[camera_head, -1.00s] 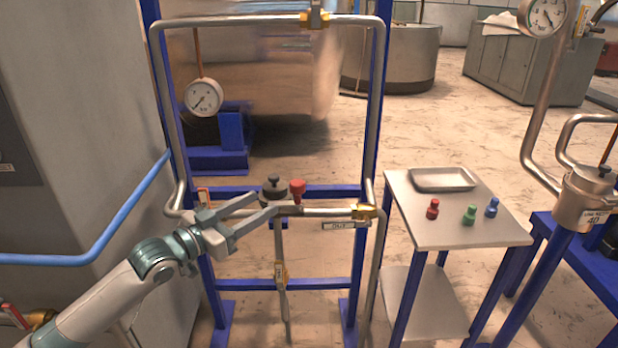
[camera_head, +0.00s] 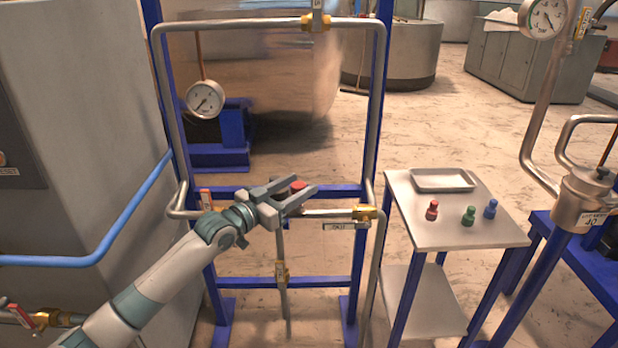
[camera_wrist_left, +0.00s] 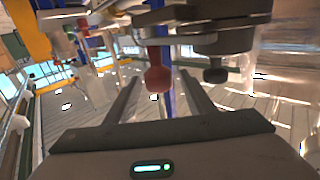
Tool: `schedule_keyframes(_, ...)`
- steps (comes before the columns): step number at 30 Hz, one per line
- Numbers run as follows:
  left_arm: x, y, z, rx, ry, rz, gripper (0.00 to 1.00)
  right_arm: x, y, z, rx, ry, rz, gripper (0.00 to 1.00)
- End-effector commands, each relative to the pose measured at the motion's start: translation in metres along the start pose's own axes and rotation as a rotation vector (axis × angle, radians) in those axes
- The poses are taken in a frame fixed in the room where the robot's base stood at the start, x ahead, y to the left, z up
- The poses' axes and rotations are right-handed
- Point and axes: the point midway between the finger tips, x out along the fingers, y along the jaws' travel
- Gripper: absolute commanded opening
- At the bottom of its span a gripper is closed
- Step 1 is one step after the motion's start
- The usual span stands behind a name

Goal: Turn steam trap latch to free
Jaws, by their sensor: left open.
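The red knob (camera_head: 298,186), which I take to be the steam trap's latch, shows just behind my left gripper (camera_head: 305,183) in the head view. The wrist view shows the red knob (camera_wrist_left: 157,75) hanging between the two open fingers (camera_wrist_left: 160,77), with a visible gap on each side. The grey trap body (camera_wrist_left: 225,40) with a dark knob (camera_wrist_left: 215,72) is right of it there; in the head view the gripper hides most of the trap. My left gripper is open and holds nothing. My right gripper is not in view.
A steel pipe loop on a blue frame (camera_head: 378,100) surrounds the trap, with a gauge (camera_head: 204,99) at upper left. A brass fitting (camera_head: 364,212) is just right of the gripper. A side table (camera_head: 430,230) holds a tray (camera_head: 443,180) and red, green and blue pieces.

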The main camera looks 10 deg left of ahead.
Motion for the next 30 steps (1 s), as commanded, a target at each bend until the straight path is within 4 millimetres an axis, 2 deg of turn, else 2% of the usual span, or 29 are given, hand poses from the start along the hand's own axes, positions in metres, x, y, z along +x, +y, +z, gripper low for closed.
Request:
schedule_keyframes(3, 0.02, 0.001, -0.002, -0.001, 0.002, 0.001, 0.49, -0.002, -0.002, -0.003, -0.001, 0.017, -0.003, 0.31)
schedule_keyframes(9, 0.039, 0.0, -0.001, 0.0, 0.0, 0.0, 0.49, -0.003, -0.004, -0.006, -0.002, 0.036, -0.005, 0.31)
schedule_keyframes(21, 0.045, 0.0, 0.0, 0.0, 0.001, 0.0, 0.49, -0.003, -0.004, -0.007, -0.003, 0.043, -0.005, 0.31)
schedule_keyframes(22, 0.045, 0.0, 0.0, 0.0, 0.001, 0.0, 0.47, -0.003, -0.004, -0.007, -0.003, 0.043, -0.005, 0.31)
schedule_keyframes(28, 0.045, 0.0, 0.0, 0.0, 0.001, 0.0, 0.0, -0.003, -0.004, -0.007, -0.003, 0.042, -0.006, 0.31)
schedule_keyframes(30, 0.045, 0.0, 0.0, 0.0, 0.001, 0.0, 0.0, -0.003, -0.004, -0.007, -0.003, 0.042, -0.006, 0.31)
